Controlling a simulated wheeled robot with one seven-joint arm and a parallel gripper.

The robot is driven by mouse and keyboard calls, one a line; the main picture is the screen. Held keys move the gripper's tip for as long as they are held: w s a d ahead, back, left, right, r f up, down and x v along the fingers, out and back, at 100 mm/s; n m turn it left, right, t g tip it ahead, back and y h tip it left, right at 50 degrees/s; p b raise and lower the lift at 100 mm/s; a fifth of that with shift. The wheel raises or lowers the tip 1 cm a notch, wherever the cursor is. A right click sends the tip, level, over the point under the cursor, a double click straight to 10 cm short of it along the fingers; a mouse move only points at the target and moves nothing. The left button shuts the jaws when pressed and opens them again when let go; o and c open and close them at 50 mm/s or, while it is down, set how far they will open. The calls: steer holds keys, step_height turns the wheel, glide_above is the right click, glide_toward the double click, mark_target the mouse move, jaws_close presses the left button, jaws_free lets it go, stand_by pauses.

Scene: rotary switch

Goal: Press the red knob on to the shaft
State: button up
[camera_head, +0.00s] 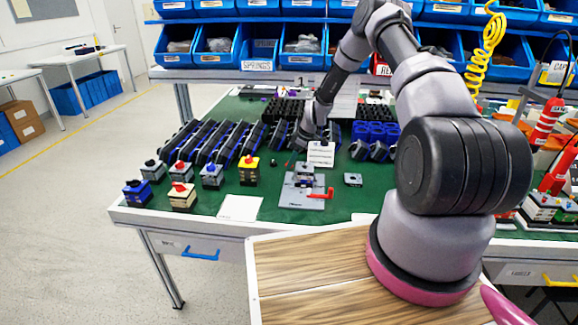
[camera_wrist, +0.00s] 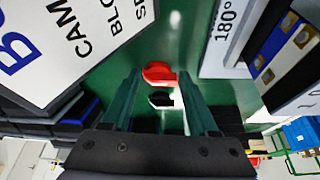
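A red knob (camera_wrist: 160,73) lies on the green bench top in the wrist view, between and just beyond my fingertips. A small black part (camera_wrist: 161,98) sits close to it. My gripper (camera_wrist: 161,80) is open, one finger to each side of the red knob, and it does not visibly touch it. In the head view my gripper (camera_head: 299,148) points down at the back middle of the bench. A grey fixture plate (camera_head: 293,199) with a red clamp handle (camera_head: 322,193) holds a dark switch body (camera_head: 305,174). The shaft is too small to make out.
A white card (camera_head: 320,154) stands behind the fixture. A white sheet (camera_head: 240,207) lies at the front edge. Blue bins (camera_head: 215,45) line the back.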

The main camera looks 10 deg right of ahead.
steer(key=c, duration=0.7)
steer(key=shift+c, duration=0.2)
step_height(320, 180, up, 10)
steer(key=s+d+r, duration=0.1)
steer(key=s+r, duration=0.1)
steer(key=s, duration=0.4)
steer(key=s+d+r, duration=0.2)
steer(key=s+r, duration=0.1)
steer(key=s, duration=0.4)
steer(key=shift+s, duration=0.3)
steer(key=shift+r, duration=0.1)
